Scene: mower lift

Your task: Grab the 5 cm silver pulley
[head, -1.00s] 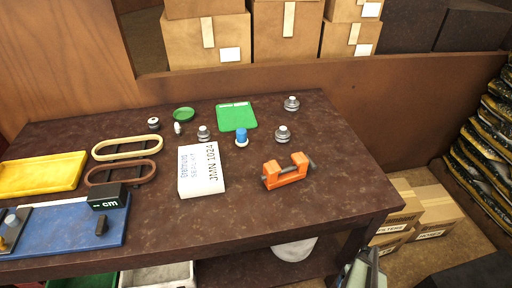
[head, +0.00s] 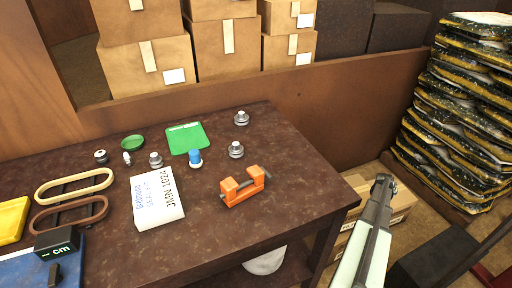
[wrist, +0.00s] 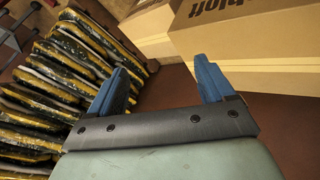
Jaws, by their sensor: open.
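Several small silver pulleys stand on the brown table (head: 300,185). One silver pulley (head: 241,118) is near the back edge, one (head: 236,150) is in front of it, and one (head: 156,160) is farther left. I cannot tell which is 5 cm. My gripper (wrist: 162,82) is open and empty, with two blue fingers in the wrist view. In the head view my arm is right of the table, well away from the pulleys, and the fingers are not clearly seen.
An orange clamp (head: 243,187), a white seal kit box (head: 157,198), a blue-topped part (head: 195,158) and a green tray (head: 187,138) are near the pulleys. Belts (head: 75,185) and a cm gauge (head: 56,243) are left. Cartons and stacked bags (head: 462,110) are beyond the table.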

